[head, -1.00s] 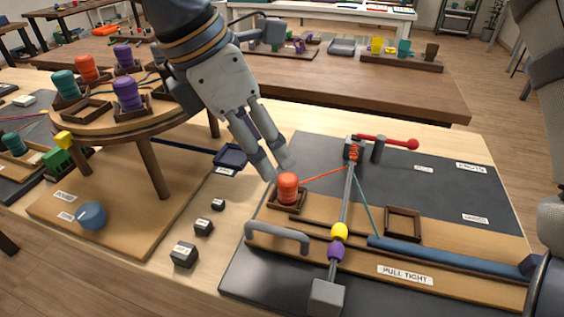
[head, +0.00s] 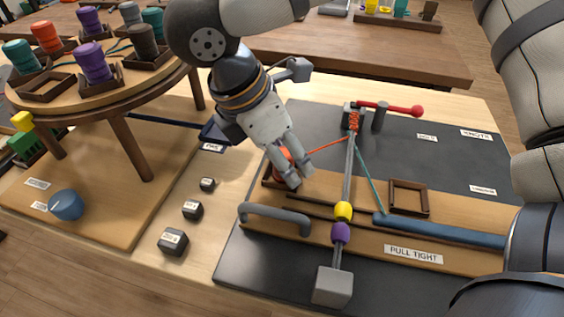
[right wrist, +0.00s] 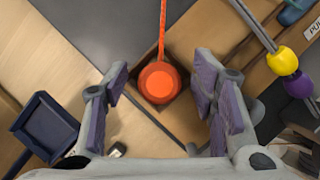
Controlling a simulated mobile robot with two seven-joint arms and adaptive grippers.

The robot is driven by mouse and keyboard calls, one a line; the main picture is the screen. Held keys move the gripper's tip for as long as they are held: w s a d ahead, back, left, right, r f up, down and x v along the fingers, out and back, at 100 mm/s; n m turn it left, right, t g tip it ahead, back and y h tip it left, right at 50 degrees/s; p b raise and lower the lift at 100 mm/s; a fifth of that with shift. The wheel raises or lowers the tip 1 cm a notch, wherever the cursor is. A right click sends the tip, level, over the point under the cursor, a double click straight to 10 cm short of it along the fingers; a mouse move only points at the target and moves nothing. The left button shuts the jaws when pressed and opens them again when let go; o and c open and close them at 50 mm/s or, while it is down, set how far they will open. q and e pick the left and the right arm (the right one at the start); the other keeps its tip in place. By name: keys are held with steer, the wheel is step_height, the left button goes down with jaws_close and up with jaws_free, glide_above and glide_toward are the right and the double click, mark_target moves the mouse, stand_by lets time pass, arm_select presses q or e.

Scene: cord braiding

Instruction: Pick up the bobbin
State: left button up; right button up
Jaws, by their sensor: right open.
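The orange bobbin (head: 282,160) sits in a small square wooden holder (head: 271,183) on the board, with an orange cord running from it to the metal post. My right gripper (head: 294,175) is over it in the head view, its fingers hiding much of the bobbin. In the right wrist view the bobbin (right wrist: 160,83) shows from above, between the two spread fingers of my right gripper (right wrist: 161,88), with a gap on each side. The gripper is open and empty. My left gripper is not in view.
The metal rod (head: 346,185) carries yellow and purple beads close to the right of the gripper. A grey handle (head: 272,211) stands in front. An empty wooden holder (head: 408,198) lies to the right. The round stand (head: 100,95) with several bobbins is at left.

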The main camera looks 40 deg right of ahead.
steer(key=shift+r, duration=0.15)
jaws_close()
steer(key=shift+r, duration=0.1)
